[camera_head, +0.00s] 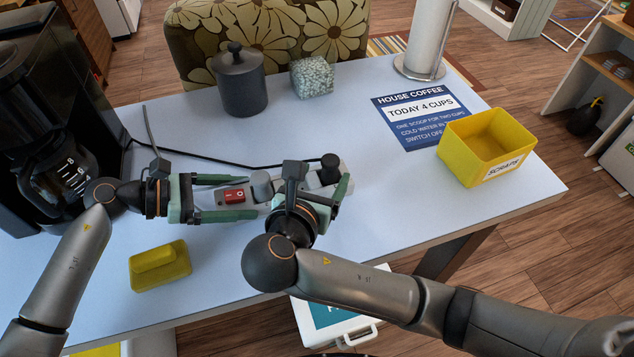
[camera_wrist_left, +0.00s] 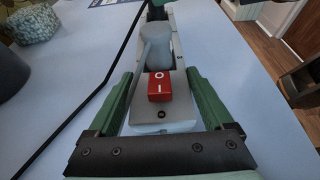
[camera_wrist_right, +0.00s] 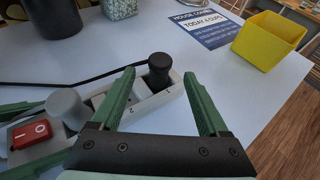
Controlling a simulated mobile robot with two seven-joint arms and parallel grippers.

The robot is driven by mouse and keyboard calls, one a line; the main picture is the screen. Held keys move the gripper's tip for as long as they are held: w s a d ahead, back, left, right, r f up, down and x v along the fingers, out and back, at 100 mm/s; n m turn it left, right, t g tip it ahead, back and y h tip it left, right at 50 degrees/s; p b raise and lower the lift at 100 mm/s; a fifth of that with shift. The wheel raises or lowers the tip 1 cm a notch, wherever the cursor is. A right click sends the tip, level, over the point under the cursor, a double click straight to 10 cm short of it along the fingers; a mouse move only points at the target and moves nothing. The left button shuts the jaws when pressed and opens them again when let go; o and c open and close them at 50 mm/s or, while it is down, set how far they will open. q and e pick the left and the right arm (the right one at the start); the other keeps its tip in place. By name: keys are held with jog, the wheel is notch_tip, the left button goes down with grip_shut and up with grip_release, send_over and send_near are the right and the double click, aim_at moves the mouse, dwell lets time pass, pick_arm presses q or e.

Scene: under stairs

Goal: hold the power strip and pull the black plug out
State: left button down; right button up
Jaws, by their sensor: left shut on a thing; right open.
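The power strip (camera_head: 348,165) lies on the table, pale grey with a red switch (camera_wrist_left: 159,87) at its left end. My left gripper (camera_head: 240,195) is shut around that end, one finger along each long side. A grey plug (camera_wrist_right: 66,106) stands in the strip beside the switch. The black plug (camera_wrist_right: 159,70) sits upright in the strip's far right end; it also shows in the head view (camera_head: 330,163). My right gripper (camera_wrist_right: 158,85) is open, its fingers spread over the strip with the black plug just beyond and between the tips. The right gripper hides part of the strip in the head view.
A black cord (camera_head: 235,165) runs behind the strip toward the coffee machine (camera_head: 30,110). A dark canister (camera_head: 240,85), a sign (camera_head: 420,115) and a yellow scraps bin (camera_head: 485,145) stand or lie beyond.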

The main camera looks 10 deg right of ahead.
aim_at(334, 158)
jog(key=x, duration=0.9)
jog(key=shift+s, duration=0.1)
jog(key=shift+c, duration=0.2)
grip_shut()
dwell(0.6)
dwell(1.1)
